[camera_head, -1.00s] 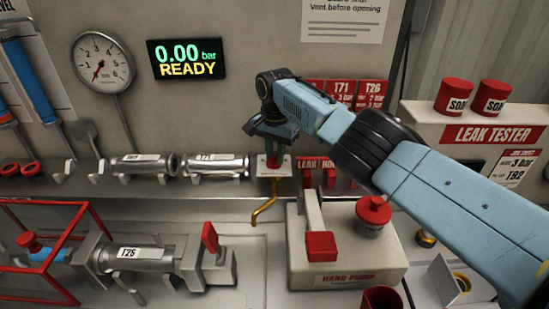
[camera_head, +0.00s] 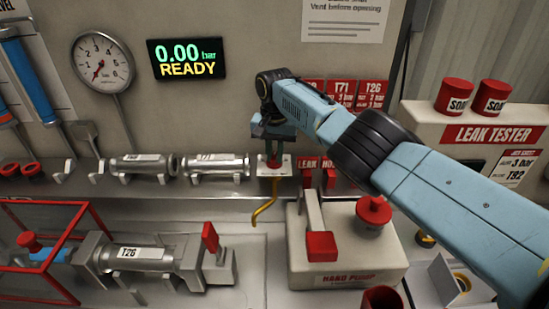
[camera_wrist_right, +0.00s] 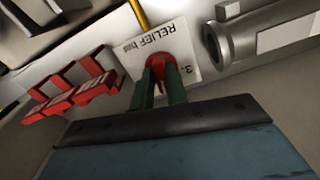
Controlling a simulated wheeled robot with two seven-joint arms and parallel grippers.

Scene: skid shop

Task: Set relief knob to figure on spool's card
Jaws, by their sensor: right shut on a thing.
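The red relief knob (camera_head: 274,161) sits on a white plate in the head view, above a bent yellow pipe (camera_head: 264,207). My right gripper (camera_head: 274,150) points down at it, and its green fingers are shut on the knob. In the right wrist view the fingers (camera_wrist_right: 162,82) close around the red knob (camera_wrist_right: 159,62), beside a plate (camera_wrist_right: 176,42) reading "RELIEF bar"; most of its scale is hidden. The spool (camera_head: 140,257), labelled T26, lies clamped in the bench fixture. Red cards (camera_head: 341,92) reading T71 and T26 hang behind my right arm. My left gripper is out of view.
The hand pump (camera_head: 346,262) with its red-ended lever stands right of the yellow pipe. A red cage (camera_head: 85,222) is at left. The display (camera_head: 187,58) reads 0.00 bar READY; the gauge (camera_head: 102,62) hangs beside it. Spare spools (camera_head: 215,165) rest on the rack.

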